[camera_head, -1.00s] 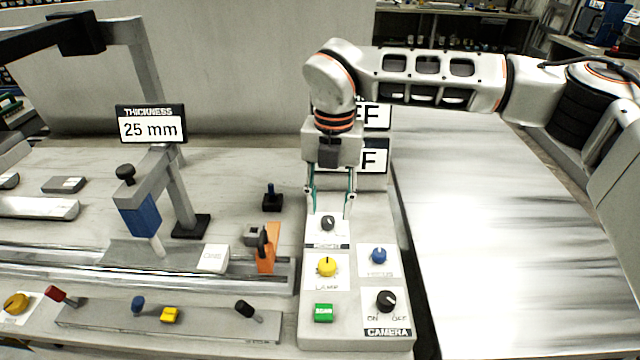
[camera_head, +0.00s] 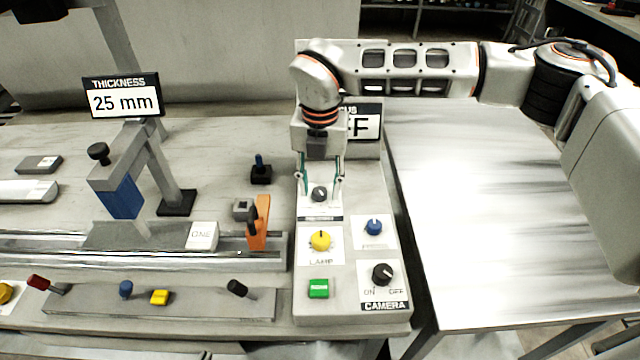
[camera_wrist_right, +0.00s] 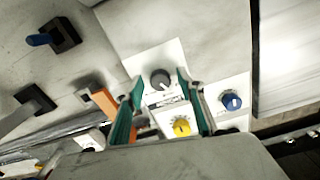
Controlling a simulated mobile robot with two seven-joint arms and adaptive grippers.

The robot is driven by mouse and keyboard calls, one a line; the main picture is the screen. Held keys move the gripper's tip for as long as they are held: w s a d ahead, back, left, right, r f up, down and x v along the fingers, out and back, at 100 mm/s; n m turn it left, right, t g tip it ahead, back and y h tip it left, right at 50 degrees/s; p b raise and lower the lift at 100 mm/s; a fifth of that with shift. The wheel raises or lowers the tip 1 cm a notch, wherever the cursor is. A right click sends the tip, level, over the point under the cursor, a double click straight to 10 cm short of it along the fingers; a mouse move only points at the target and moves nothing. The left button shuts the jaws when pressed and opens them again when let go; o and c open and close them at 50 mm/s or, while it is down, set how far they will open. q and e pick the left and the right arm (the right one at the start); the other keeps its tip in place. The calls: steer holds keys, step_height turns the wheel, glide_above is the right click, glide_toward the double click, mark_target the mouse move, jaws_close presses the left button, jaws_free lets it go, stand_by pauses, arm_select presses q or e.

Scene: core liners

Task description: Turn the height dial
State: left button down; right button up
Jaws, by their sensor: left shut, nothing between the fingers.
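A dark grey dial (camera_head: 319,194) sits on a white plate at the far end of the grey control panel (camera_head: 345,314); its label is too blurred to read. My right gripper (camera_head: 320,190) points down over this dial, with one teal-lined finger on each side. In the right wrist view the fingers of my right gripper (camera_wrist_right: 160,100) stand apart, with the grey dial (camera_wrist_right: 160,79) seen between them. I cannot tell whether they touch it. My left gripper is in neither view.
Nearby are a yellow lamp dial (camera_head: 320,240), a blue dial (camera_head: 374,227), a black camera dial (camera_head: 382,274) and a green button (camera_head: 318,289). A partly hidden sign (camera_head: 362,125) stands behind. An orange lever (camera_head: 259,224) and thickness sign (camera_head: 123,101) stand left. A bare white surface (camera_head: 480,220) lies right.

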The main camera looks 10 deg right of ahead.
jaws_close()
steer(key=shift+r+n+p, duration=0.2)
steer(key=shift+n+p, duration=0.55)
steer(key=shift+n, duration=0.25)
steer(key=shift+f+n+p, duration=0.25)
steer(key=shift+n+p, duration=0.3)
steer(key=shift+n, duration=1.15)
jaws_free()
